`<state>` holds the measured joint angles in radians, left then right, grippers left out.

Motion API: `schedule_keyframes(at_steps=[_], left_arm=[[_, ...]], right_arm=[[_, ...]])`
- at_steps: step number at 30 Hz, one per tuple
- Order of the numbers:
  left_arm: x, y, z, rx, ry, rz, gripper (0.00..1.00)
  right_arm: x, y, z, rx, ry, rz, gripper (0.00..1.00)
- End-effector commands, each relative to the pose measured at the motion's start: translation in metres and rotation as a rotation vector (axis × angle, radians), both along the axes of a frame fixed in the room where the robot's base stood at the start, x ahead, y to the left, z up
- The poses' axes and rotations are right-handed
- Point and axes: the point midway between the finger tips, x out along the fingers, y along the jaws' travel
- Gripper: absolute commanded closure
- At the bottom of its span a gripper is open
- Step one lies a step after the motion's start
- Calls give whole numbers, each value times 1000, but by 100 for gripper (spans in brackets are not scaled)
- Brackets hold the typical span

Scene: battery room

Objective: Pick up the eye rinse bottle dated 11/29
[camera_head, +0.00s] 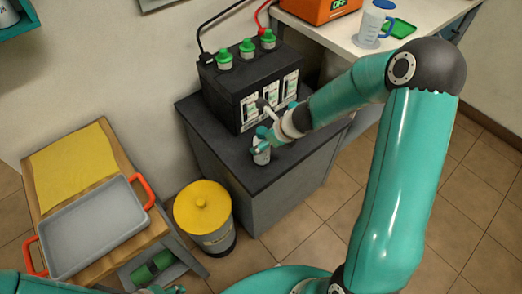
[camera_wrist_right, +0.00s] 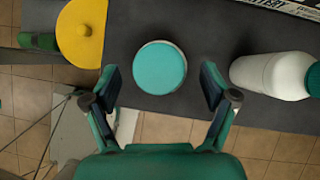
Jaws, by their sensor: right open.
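A white bottle (camera_head: 261,156) with a teal cap stands on the dark top of the grey cabinet, near its front edge. In the right wrist view its round teal cap (camera_wrist_right: 160,67) lies between my right gripper's fingertips (camera_wrist_right: 161,82), with a gap on both sides. My right gripper (camera_head: 265,140) is open around the bottle from above. A second white bottle (camera_wrist_right: 278,74) with a green cap is to the right in the wrist view; my gripper largely hides that area in the head view. No date is readable. Only a bit of my left gripper (camera_head: 165,290) shows at the bottom edge.
A black battery (camera_head: 228,92) with green caps stands behind on the cabinet top (camera_head: 215,135). A yellow-lidded bin (camera_head: 203,206) stands left of the cabinet. A grey tray (camera_head: 95,228) with orange handles is at the left. A white table (camera_head: 345,38) holds a jug (camera_head: 373,25).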

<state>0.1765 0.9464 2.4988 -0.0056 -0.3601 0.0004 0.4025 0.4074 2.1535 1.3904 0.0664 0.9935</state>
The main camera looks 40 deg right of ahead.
Motion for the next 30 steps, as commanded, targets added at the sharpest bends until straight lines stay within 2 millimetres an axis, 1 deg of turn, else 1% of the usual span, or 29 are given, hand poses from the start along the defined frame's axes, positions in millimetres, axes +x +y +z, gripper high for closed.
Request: schedule_keyframes(at_steps=[1, 4, 12, 14, 18, 26, 27, 30], left_arm=[[0, 0, -10, 0, 0, 0, 60], [0, 0, -16, 0, 0, 0, 60], [0, 0, -15, 0, 0, 0, 60], [0, 0, -15, 0, 0, 0, 60], [0, 0, -15, 0, 0, 0, 60], [0, 0, -15, 0, 0, 0, 60], [0, 0, -15, 0, 0, 0, 60], [0, 0, -15, 0, 0, 0, 60]], right_arm=[[4, 1, -13, 1, 0, 1, 15], [10, 3, -21, 1, 1, 1, 15], [13, 3, -21, 0, 0, -1, 15], [13, 3, -21, 0, 0, -1, 24], [13, 3, -21, 0, 0, -1, 47], [12, 3, -21, 0, 0, -2, 90], [13, 3, -21, 1, -1, -2, 92], [13, 3, -21, 1, -1, -2, 92]])
